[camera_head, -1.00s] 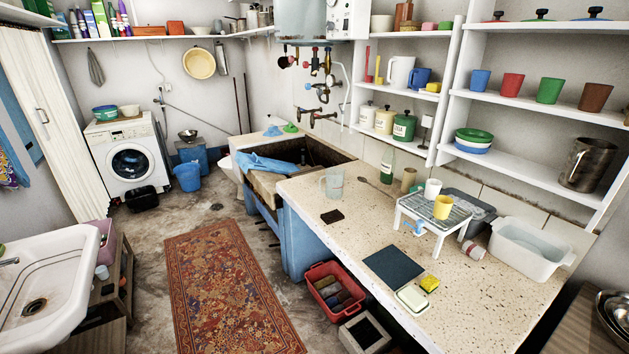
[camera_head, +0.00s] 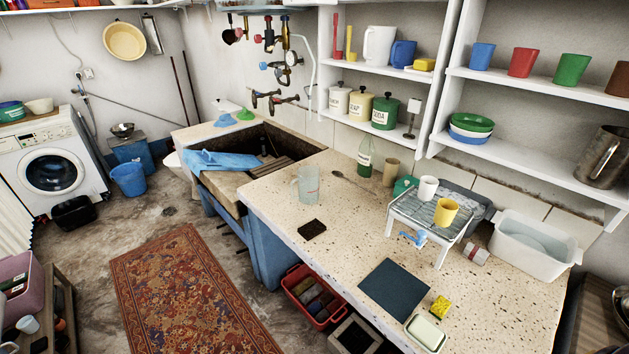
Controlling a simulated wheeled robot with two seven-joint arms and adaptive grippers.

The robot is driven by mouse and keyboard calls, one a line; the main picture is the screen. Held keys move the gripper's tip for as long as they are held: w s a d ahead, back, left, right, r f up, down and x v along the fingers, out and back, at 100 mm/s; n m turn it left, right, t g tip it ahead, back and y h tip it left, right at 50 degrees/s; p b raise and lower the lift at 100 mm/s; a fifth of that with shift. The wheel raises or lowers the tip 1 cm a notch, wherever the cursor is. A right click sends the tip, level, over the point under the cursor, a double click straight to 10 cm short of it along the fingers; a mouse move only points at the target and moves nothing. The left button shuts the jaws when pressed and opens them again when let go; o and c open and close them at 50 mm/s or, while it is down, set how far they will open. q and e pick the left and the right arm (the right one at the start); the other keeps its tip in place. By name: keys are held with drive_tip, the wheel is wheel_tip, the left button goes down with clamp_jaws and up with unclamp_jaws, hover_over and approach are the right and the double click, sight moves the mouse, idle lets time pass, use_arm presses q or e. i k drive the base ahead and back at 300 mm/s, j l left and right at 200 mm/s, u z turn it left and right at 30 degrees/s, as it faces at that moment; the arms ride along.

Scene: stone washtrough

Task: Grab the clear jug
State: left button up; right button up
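The clear jug (camera_head: 308,186) stands upright on the speckled stone counter (camera_head: 330,262), near its left end beside the trough. It is see-through, and its handle appears on its left side. Neither of my grippers is in view.
A dark brown block (camera_head: 312,229) lies in front of the jug, and a spoon (camera_head: 350,181) lies to its right. A green glass bottle (camera_head: 365,157) and a beige cup (camera_head: 391,172) stand behind. A small rack (camera_head: 430,222) carries cups. The trough (camera_head: 250,150) holds a blue cloth (camera_head: 220,161).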

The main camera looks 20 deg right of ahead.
sight(308, 176)
drive_tip(key=i+z, duration=0.35)
drive_tip(key=i, duration=0.2)
drive_tip(key=i+j+z, duration=0.2)
drive_tip(key=i+z, duration=0.15)
drive_tip(key=i, duration=0.2)
